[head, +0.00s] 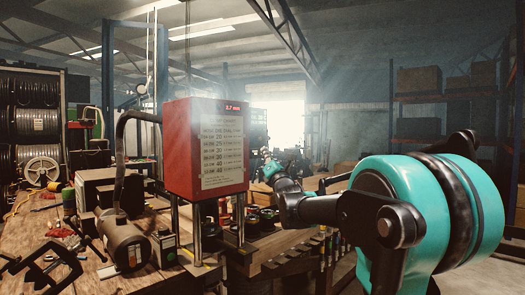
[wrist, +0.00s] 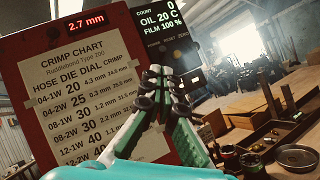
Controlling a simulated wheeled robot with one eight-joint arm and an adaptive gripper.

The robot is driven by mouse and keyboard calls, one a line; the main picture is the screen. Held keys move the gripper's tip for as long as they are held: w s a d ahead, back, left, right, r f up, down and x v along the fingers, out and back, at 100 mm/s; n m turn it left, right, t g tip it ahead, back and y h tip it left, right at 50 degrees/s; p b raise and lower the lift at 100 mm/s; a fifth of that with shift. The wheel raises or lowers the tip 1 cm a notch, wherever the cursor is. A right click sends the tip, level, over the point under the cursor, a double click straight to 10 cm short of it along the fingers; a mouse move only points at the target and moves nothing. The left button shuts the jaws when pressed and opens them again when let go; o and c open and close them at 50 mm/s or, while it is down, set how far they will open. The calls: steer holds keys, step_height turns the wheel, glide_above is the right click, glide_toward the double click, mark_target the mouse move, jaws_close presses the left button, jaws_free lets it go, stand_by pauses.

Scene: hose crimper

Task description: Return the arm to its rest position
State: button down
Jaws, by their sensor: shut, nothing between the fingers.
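My arm, teal and black, reaches from the right of the head view towards the crimper. My gripper (head: 268,165) is small there, at the far end of the arm, just right of the red crimper housing (head: 181,130). In the wrist view my gripper (wrist: 162,72) points upward in front of the crimp chart (wrist: 85,105), its fingers together with nothing between them. The red housing also shows in the wrist view (wrist: 27,60). I cannot tell the exact gap between fingers and housing.
A red readout (wrist: 86,18) shows 2.7 mm, beside a black display (wrist: 160,25). The wooden bench (head: 145,275) carries a motor (head: 125,242), tools and round dies. Hose reels (head: 36,122) stand at left, shelving (head: 418,98) at right. Open floor shows at lower right.

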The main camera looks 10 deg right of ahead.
steer(key=shift+s+d+f, duration=0.1)
steer(key=shift+s+f, duration=0.1)
steer(key=shift+s, duration=0.3)
steer(key=shift+f, duration=0.1)
steer(key=s+d+f+m+g+h, duration=0.25)
steer(key=f+m, duration=0.35)
steer(key=f, duration=0.4)
steer(key=s+d+f+m+g+h, duration=0.1)
steer(key=s+f+m+g, duration=0.35)
steer(key=f, duration=0.55)
steer(key=s+d+f+m+g+h, duration=0.1)
steer(key=s+f+m+g+h, duration=0.1)
steer(key=f+m, duration=0.65)
steer(key=s+a+f+m+g+y, duration=0.1)
steer(key=s+f+m+g, duration=0.9)
steer(key=s+f, duration=1.5)
steer(key=shift+s+a+f+m, duration=0.25)
steer(key=shift+s+f+m, duration=0.15)
steer(key=shift+s+m, duration=0.35)
